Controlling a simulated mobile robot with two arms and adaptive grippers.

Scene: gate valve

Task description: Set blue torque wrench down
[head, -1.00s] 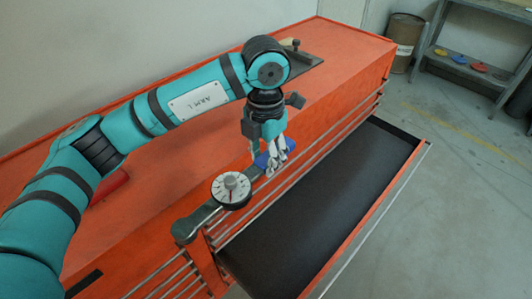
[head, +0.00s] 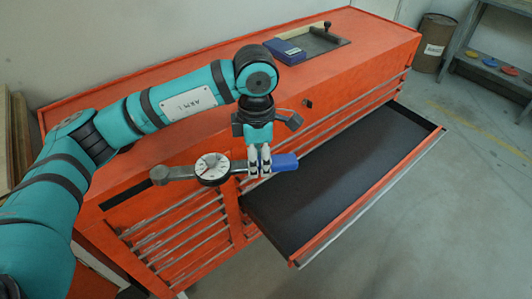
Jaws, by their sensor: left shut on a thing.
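The blue torque wrench has a round white dial (head: 212,168), a grey bar to the left and a blue handle (head: 285,162) to the right. My left gripper (head: 259,170) is shut on the wrench between dial and handle. It holds the wrench roughly level, in front of the red tool cabinet (head: 180,140), near the left end of the open drawer. The drawer (head: 340,175) has a dark, empty-looking floor. My right gripper is not in view.
A dark tray (head: 318,40) with a blue box (head: 284,50) lies on the cabinet top. The top's middle is clear. A brown drum (head: 434,42) and a grey shelf (head: 490,75) with coloured discs stand at the back right.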

